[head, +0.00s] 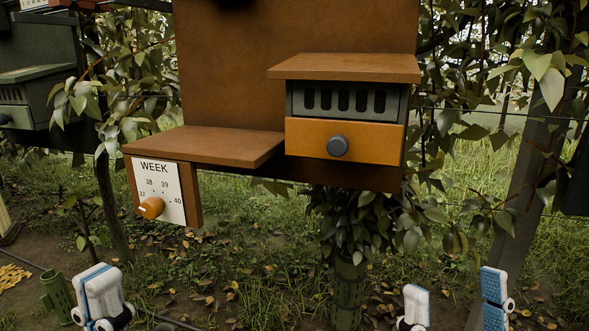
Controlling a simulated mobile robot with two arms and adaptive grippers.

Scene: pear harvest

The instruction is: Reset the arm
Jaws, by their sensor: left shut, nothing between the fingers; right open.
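My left gripper (101,290) shows at the bottom left of the head view, shut, with its white and blue fingers together and nothing visible between them. My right gripper (456,300) shows at the bottom right, open, its two fingers wide apart and empty. Both are low in the view, below the brown wooden station (235,75) and apart from it. The lower parts of both grippers are cut off by the bottom edge.
The station carries a shelf (210,145), an orange drawer (305,139) with a dark knob (337,146), and a WEEK dial panel (171,205) with an orange knob (151,208). A slanted post (530,165) stands right. Leafy plants and leaf-strewn ground surround it.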

